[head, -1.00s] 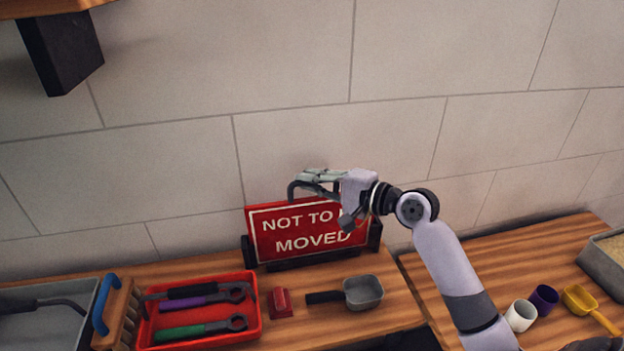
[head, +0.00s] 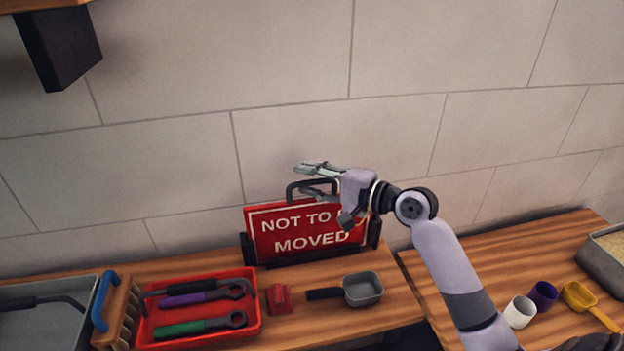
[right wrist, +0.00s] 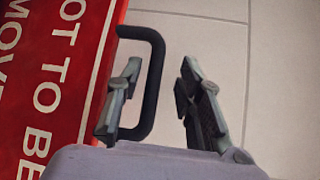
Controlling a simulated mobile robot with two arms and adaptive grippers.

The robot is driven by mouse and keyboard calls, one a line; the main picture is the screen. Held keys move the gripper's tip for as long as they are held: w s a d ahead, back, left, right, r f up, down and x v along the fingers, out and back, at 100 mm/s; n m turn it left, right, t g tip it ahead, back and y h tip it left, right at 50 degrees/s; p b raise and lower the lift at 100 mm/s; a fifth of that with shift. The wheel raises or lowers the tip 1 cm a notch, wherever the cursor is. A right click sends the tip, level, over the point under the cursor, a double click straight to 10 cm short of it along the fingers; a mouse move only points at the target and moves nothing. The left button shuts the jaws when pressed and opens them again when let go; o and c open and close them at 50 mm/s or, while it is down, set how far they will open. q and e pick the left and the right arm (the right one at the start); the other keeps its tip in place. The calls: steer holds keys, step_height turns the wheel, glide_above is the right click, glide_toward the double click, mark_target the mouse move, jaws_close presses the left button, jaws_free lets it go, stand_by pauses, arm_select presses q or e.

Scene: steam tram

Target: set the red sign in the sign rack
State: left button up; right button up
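The red sign (head: 305,232) with white lettering stands upright in the black sign rack (head: 375,233) against the wall; the rack's ends show at both sides of the sign. A black handle (right wrist: 155,60) rises from the sign's top edge. My right gripper (head: 303,181) is at this handle. In the right wrist view my right gripper (right wrist: 160,85) is open, one finger inside the handle's loop and the other outside, with a gap to the bar. The gripper hides part of the lettering. The sign's lower edge in the rack is hard to make out. My left gripper is not in view.
A red tray (head: 256,325) with wrenches, a small red block (head: 279,298) and a grey scoop (head: 362,289) are on the bench in front. Cups (head: 520,312) and a yellow scoop (head: 580,298) stand at right. A dark bracket (head: 62,50) hangs upper left.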

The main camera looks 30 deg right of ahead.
steer(key=v, duration=1.2)
steer(key=shift+r, duration=0.1)
stand_by(0.4)
